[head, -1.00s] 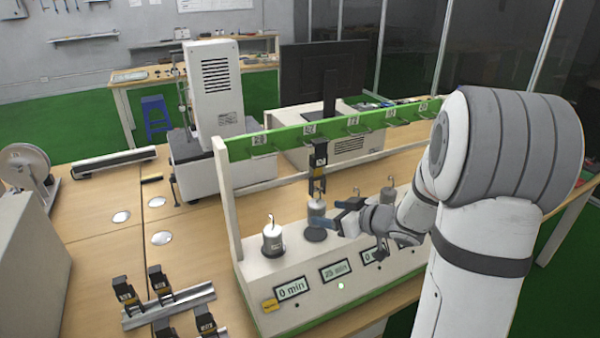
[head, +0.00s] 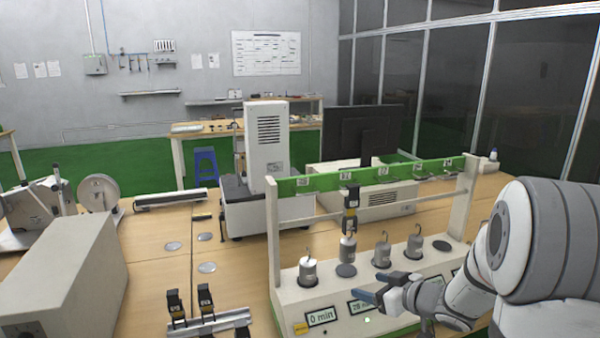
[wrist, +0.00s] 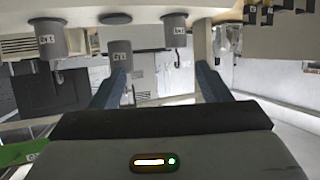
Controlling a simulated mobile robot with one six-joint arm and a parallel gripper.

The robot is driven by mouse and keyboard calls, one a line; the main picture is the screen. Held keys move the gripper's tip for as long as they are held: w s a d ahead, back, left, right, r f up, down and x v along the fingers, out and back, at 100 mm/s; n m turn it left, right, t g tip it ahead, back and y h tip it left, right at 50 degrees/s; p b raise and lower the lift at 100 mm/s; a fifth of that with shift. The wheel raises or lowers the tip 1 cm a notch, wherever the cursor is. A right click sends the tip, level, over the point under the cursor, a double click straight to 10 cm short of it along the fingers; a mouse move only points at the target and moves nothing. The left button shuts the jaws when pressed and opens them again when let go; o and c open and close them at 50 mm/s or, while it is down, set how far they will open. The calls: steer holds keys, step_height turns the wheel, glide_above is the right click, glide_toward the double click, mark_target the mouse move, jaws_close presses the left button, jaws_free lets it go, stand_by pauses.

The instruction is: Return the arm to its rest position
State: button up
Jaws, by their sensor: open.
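My gripper (head: 378,293) is open and empty in the head view. It is in front of the test stand (head: 292,298), near the displays on its front face. In the wrist view my gripper (wrist: 160,92) shows two blue fingers spread apart with nothing held between them. My arm reaches in from the right side of the head view. One grey weight (head: 348,250) hangs under a black clip (head: 351,209) on the stand's rail, above a dark disc. Other hooked weights (head: 307,271) stand on the stand's top.
The stand's green rail (head: 330,182) and its uprights rise close behind my gripper. A rack (head: 220,322) with black clips is at the front left, and a grey box (head: 62,275) is farther left. A white machine (head: 265,150) and a monitor (head: 360,135) stand behind.

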steer(key=s+d+r+m+h, duration=0.3)
steer(key=d+r+m+h, duration=0.15)
steer(key=h, duration=0.35)
steer(key=s+a+m+g, duration=0.1)
steer(key=s+a+g, duration=0.2)
steer(key=s, duration=0.8)
steer(key=s+a+m+g, duration=0.1)
steer(key=s+a+g, duration=0.3)
steer(key=s, duration=0.8)
steer(key=shift+s+f+m+g, duration=0.25)
steer(key=shift+f+m+g, duration=0.15)
steer(key=shift+g, duration=0.2)
